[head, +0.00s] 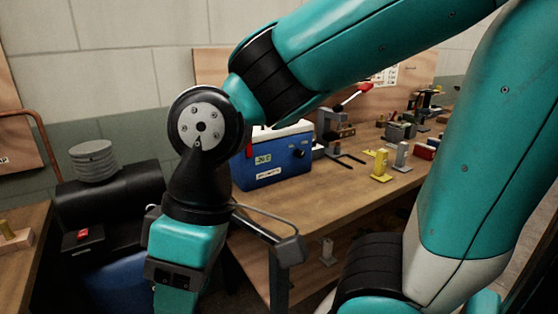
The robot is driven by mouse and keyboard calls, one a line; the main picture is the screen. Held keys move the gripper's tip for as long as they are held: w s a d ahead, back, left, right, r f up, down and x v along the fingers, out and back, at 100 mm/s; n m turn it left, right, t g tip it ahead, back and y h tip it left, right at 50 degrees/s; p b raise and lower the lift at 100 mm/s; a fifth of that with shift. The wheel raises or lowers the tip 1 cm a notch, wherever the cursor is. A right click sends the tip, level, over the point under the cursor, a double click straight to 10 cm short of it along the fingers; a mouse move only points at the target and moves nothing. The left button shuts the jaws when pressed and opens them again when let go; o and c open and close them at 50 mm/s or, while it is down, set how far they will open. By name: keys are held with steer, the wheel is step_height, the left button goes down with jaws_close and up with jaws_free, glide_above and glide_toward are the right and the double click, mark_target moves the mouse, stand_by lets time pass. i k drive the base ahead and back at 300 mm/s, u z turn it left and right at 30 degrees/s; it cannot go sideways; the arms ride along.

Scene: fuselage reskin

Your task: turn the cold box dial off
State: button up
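The cold box (270,170) is blue with a pale lid and stands on the wooden bench, just right of my wrist in the head view. Its front has a small lit display that seems to read a minus temperature, and a white label below it. The dark round dial (298,153) is on the front face, right of the display. Its pointer setting is too small to tell. My arm crosses in front of the box's left part. My wrist hangs down left of the box, and my gripper's fingers are below the picture's edge.
The wooden bench (345,190) has free room before the cold box. A grey press with a red-handled lever (350,97) stands right of the box. Yellow (380,165) and grey stands are farther right. A black drum-like machine (110,205) with stacked grey discs (93,160) is at left.

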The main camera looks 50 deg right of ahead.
mark_target(299, 153)
steer(key=k, duration=0.65)
steer(key=z, duration=0.7)
steer(key=i, duration=0.45)
